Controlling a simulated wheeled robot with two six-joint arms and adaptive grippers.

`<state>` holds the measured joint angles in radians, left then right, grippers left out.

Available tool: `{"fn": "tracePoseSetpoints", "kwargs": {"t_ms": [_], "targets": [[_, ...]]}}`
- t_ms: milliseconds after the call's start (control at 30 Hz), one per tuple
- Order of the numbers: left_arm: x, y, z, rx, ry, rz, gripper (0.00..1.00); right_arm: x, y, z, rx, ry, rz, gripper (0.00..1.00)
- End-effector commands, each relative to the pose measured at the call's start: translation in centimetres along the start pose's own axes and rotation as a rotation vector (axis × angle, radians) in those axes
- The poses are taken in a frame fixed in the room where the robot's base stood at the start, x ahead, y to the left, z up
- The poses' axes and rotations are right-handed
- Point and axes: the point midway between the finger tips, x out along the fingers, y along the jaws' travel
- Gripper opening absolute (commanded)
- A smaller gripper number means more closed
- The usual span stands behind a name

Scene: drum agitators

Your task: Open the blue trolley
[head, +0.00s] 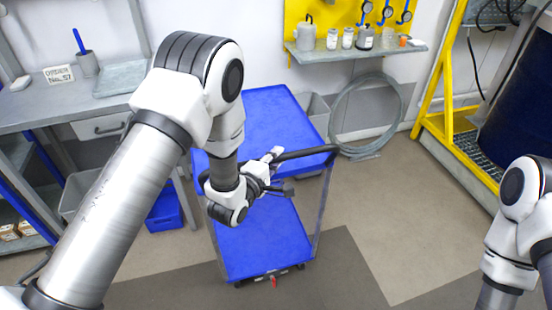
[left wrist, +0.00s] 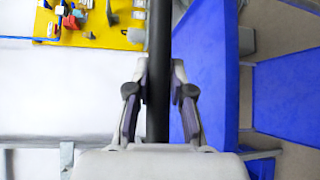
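The blue trolley stands in the middle of the head view, with a blue upper deck (head: 265,112), a blue lower deck (head: 262,242) and grey posts. Its black bar handle (head: 312,152) runs across the near side. My left gripper (head: 276,154) is at the middle of this handle, with its fingers around the bar. In the left wrist view the black bar (left wrist: 158,60) passes between the two fingers (left wrist: 159,90), and the fingertips appear to press on both sides. My right arm shows at the right edge; its gripper is outside the frame.
A grey workbench (head: 40,115) stands at the left, with a blue bin (head: 165,212) below it. A wall shelf (head: 355,52) and a coiled hose (head: 365,115) are behind. A yellow frame (head: 455,150) stands at the right. The floor right of the trolley is clear.

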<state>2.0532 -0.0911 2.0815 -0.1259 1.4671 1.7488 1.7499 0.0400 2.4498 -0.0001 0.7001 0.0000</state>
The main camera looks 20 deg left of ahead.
Motion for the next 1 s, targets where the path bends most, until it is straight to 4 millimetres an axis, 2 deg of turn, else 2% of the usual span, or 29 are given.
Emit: {"fn": "tracePoseSetpoints", "kwargs": {"t_ms": [33, 67, 100, 467, 567, 900, 1000], "targets": [[0.0, 0.0, 0.0, -0.001, 0.001, 0.001, 0.32, 0.0, 0.0, 0.0, 0.0, 0.0, 0.0, 0.4], [0.0, 0.0, 0.0, -0.001, 0.001, 0.001, 0.42, 0.0, 0.0, 0.0, 0.0, 0.0, 0.0, 0.4], [0.0, 0.0, 0.0, -0.001, 0.001, 0.001, 0.47, 0.0, 0.0, 0.0, 0.0, 0.0, 0.0, 0.4], [-0.6, -0.1, -0.1, -0.001, 0.001, -0.002, 0.47, 0.0, 0.0, 0.0, 0.0, 0.0, 0.0, 0.4], [-2.1, -0.1, -0.1, -0.002, 0.002, -0.003, 0.47, 0.0, 0.0, 0.0, 0.0, 0.0, 0.0, 0.4], [-10.3, -0.1, -0.1, -0.002, 0.002, -0.004, 0.47, 0.0, 0.0, 0.0, 0.0, 0.0, 0.0, 0.4], [-11.6, -0.1, -0.1, -0.002, 0.003, -0.002, 0.47, 0.0, 0.0, 0.0, 0.0, 0.0, 0.0, 0.4]]}}
